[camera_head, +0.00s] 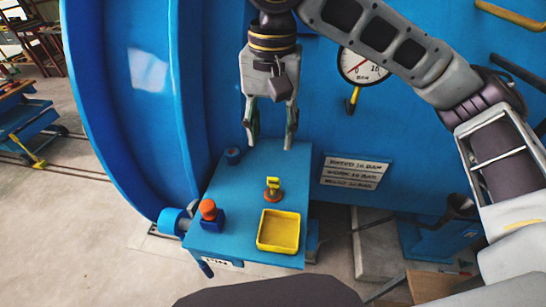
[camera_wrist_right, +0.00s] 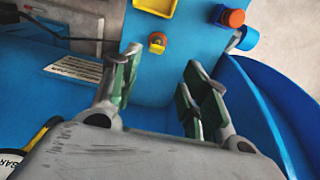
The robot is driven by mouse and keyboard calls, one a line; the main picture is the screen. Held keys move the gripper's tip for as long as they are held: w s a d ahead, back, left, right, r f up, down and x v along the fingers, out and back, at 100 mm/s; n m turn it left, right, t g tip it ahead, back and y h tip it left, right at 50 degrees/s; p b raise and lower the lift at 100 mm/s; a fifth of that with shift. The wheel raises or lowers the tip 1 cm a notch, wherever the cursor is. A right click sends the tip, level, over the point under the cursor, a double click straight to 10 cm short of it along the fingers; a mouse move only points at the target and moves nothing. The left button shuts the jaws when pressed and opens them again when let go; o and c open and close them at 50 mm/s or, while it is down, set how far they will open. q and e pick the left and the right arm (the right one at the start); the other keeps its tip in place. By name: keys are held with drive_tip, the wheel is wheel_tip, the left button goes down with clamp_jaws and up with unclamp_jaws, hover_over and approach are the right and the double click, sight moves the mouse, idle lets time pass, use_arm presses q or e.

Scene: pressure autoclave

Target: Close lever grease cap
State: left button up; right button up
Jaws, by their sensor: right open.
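A small orange fitting with a yellow lever-like top (camera_head: 273,185) stands on the blue shelf (camera_head: 222,225); it looks like the lever grease cap, but I cannot tell whether it is open. It also shows in the right wrist view (camera_wrist_right: 157,42), beyond the fingertips. My right gripper (camera_head: 270,141) points down, open and empty, above the back of the shelf and behind the fitting. In the right wrist view its fingers (camera_wrist_right: 163,62) are spread apart with nothing between them. My left gripper is not in view.
A yellow tray (camera_head: 278,231) sits at the shelf's front right. An orange knob (camera_head: 208,209) is at its left, and a small blue cylinder (camera_head: 233,156) at its back left. The blue vessel wall with a gauge (camera_head: 362,66) and a label plate (camera_head: 353,172) rises behind.

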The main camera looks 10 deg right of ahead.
drive_tip(key=f, duration=0.4)
drive_tip(key=f+p, duration=0.1)
drive_tip(key=f, duration=0.8)
drive_tip(key=shift+w+d+f, duration=0.1)
drive_tip(key=shift+w+d, duration=0.05)
drive_tip(key=shift+w, duration=0.2)
idle(0.4)
clamp_jaws()
